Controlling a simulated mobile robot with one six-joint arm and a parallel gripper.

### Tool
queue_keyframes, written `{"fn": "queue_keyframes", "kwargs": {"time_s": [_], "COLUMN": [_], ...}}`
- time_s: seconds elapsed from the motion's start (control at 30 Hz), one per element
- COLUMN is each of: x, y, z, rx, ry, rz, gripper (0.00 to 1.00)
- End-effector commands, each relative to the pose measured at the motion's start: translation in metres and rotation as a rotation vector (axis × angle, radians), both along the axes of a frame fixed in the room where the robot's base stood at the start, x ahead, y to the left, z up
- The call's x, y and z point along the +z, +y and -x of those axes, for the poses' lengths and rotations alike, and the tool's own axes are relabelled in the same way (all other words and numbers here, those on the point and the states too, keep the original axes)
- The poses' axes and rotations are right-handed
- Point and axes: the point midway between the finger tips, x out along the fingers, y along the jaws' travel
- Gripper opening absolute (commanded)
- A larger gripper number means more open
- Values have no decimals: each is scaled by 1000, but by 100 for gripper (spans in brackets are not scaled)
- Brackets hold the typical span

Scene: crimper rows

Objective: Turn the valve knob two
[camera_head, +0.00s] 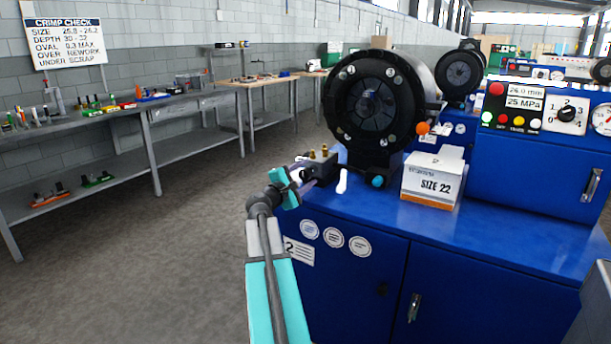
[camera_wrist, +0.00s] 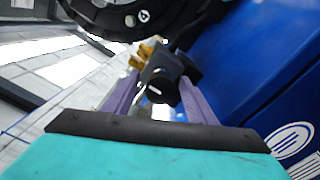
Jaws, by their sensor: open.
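The valve is a dark block with brass fittings (camera_head: 325,151) on the front left corner of the blue machine marked 2. In the wrist view its black round knob (camera_wrist: 160,88) has a white line on its face, and the brass fittings (camera_wrist: 146,52) stand behind it. My gripper (camera_head: 304,172) reaches the valve from the front left. Its two purple fingers (camera_wrist: 160,100) are open, one on each side of the knob. I cannot tell whether they touch it. In the head view the knob is mostly hidden by my gripper.
The black round crimper head (camera_head: 372,105) stands just behind the valve. A SIZE 22 box (camera_head: 432,180) is to its right on the blue machine top (camera_head: 490,225). A control panel (camera_head: 520,108) is at the right. Grey benches (camera_head: 150,108) line the left wall. The left floor is clear.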

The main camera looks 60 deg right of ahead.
Motion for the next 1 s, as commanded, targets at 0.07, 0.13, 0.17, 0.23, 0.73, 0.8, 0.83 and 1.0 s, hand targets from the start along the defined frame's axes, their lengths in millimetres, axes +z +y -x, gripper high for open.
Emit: {"fn": "queue_keyframes", "kwargs": {"time_s": [0.07, 0.13, 0.17, 0.23, 0.73, 0.8, 0.83, 1.0], "x": [0, 0, 0, 0, 0, 0, 0, 0], "y": [3, 7, 9, 15, 81, 90, 95, 117], "z": [0, 0, 1, 1, 0, 1, 0, 0], "rx": [0, 0, 0, 0, 3, 1, 1, 2], "ry": [0, 0, 0, 0, 0, 0, 0, 0], "rz": [0, 0, 0, 0, 1, 0, 0, 1], "gripper": [51, 51, 51, 51, 51, 51, 51, 51]}}
